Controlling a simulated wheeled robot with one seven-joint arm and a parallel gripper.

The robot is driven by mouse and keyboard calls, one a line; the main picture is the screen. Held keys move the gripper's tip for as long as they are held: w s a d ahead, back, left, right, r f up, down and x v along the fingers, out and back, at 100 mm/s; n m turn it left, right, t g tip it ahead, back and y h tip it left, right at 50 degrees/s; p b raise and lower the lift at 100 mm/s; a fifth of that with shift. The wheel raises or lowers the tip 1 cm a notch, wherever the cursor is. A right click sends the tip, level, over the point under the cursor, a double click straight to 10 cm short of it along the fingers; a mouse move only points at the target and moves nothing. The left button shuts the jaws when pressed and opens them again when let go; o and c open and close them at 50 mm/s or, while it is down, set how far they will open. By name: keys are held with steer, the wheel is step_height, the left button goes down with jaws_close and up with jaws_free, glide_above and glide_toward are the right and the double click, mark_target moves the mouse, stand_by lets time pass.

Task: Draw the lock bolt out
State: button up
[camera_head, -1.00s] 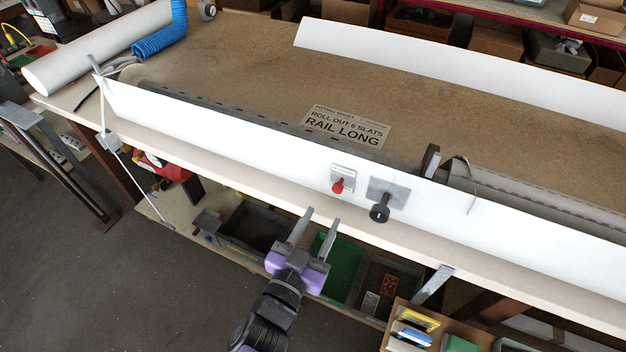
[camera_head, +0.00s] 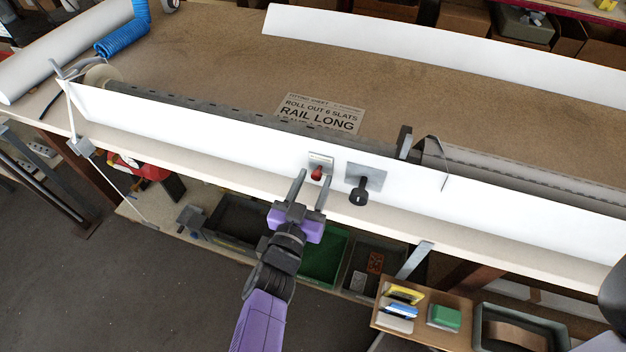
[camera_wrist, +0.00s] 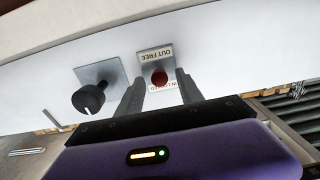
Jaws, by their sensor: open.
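The lock bolt shows as a red knob (camera_head: 317,173) on a small labelled plate (camera_head: 320,159) fixed to the white front panel (camera_head: 230,147). In the wrist view the red knob (camera_wrist: 159,77) sits between my fingertips, near the plate reading "OUT FREE" (camera_wrist: 155,57). My gripper (camera_head: 312,180) is open, with one finger on each side of the knob. I cannot tell whether the fingers touch it. A black knob (camera_head: 358,193) on a grey square plate (camera_head: 372,176) is just right of it; in the wrist view this black knob (camera_wrist: 90,98) is on the left.
A grey bracket (camera_head: 404,143) stands by the panel. Bins, including a green one (camera_head: 325,258), sit below the bench. A small box tray (camera_head: 460,338) is at the lower right.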

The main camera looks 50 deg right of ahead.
jaws_close()
stand_by(1.4)
